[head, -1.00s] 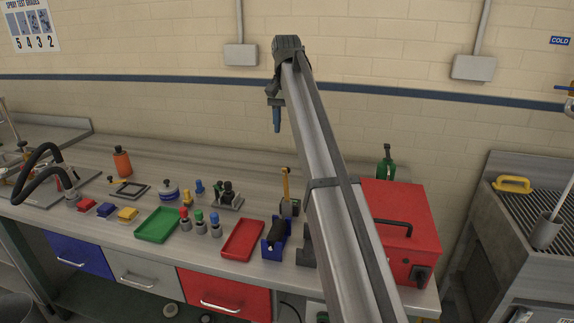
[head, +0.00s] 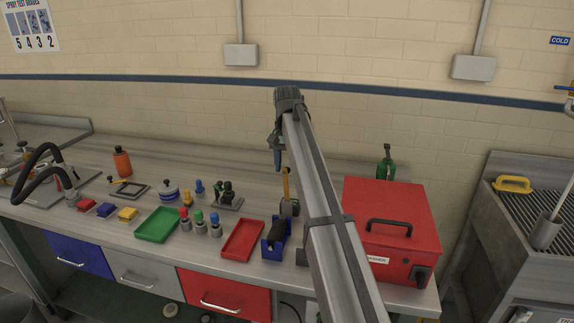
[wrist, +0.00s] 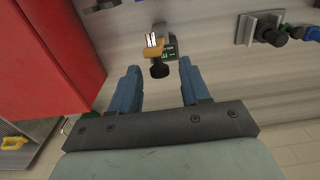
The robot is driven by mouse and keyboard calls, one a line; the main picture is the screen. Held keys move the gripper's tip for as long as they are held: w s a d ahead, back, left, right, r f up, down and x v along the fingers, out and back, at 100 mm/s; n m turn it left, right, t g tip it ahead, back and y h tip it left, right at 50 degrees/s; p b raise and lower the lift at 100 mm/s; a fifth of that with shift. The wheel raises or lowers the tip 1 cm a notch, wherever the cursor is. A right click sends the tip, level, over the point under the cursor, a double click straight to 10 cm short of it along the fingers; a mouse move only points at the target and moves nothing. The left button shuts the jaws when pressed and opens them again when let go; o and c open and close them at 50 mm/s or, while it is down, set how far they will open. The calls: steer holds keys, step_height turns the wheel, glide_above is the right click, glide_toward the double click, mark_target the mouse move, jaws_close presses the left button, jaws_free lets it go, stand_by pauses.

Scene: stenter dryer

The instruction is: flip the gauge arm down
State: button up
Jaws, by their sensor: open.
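The gauge is a small dark block (head: 289,208) on the bench with a yellow gauge arm (head: 286,184) standing upright from it. In the wrist view the yellow arm (wrist: 151,52) is seen from above, with a black knob (wrist: 159,70) at its near end and a small green display (wrist: 171,48) beside it. My gripper (head: 277,158) points down above the gauge. In the wrist view its blue fingers (wrist: 158,67) are open, with the knob appearing between the tips. Nothing is held; the height gap is hard to judge.
A large red box (head: 390,215) with a black handle stands right of the gauge. A blue cradle with a black roll (head: 275,238) and a red tray (head: 243,240) are in front and left. Several coloured-top weights stand further left. Bench behind the gauge is mostly clear.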

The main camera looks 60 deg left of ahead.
jaws_close()
stand_by(0.5)
